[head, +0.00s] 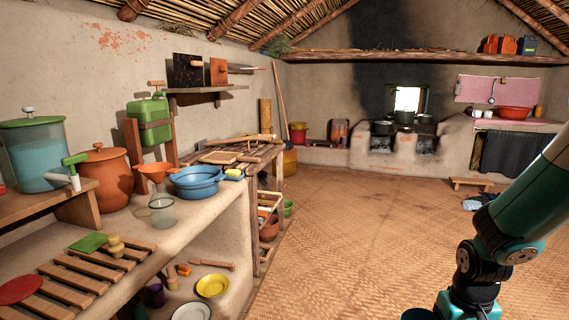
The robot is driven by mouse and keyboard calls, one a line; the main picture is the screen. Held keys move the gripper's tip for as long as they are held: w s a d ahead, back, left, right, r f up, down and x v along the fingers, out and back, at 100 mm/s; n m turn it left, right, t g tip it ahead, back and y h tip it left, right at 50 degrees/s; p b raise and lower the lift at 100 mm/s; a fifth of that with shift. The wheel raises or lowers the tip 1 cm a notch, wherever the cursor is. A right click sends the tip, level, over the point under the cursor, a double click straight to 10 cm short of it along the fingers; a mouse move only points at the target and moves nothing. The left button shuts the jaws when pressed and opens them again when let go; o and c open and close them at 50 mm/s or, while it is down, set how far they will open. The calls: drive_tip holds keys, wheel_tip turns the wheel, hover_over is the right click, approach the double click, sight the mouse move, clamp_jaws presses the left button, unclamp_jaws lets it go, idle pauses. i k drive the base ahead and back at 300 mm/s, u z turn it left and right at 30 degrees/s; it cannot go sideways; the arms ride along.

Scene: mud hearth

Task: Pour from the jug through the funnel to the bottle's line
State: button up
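An orange funnel (155,171) stands at the left on the clay counter, its spout pointing down. A clear bottle-like vessel (162,214) is just below it; I cannot tell whether the spout sits inside its neck. No line or liquid level can be made out on the vessel. A green jug-like can (149,120) rests upright in a wooden stand behind the funnel; I cannot be sure that it is the jug. My arm (515,225) is at the right, far from the counter. My gripper is out of the picture.
A blue basin (197,182) sits right of the funnel, an orange lidded pot (109,178) left of it. A tapped tank of blue liquid (38,155) stands far left. A slatted rack (88,275) lies in front. The woven floor (335,235) is largely clear.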

sight(158, 180)
drive_tip(key=u, duration=0.15)
drive_tip(key=i, duration=0.8)
drive_tip(key=u, duration=0.85)
drive_tip(key=i, duration=0.5)
drive_tip(key=u, duration=0.4)
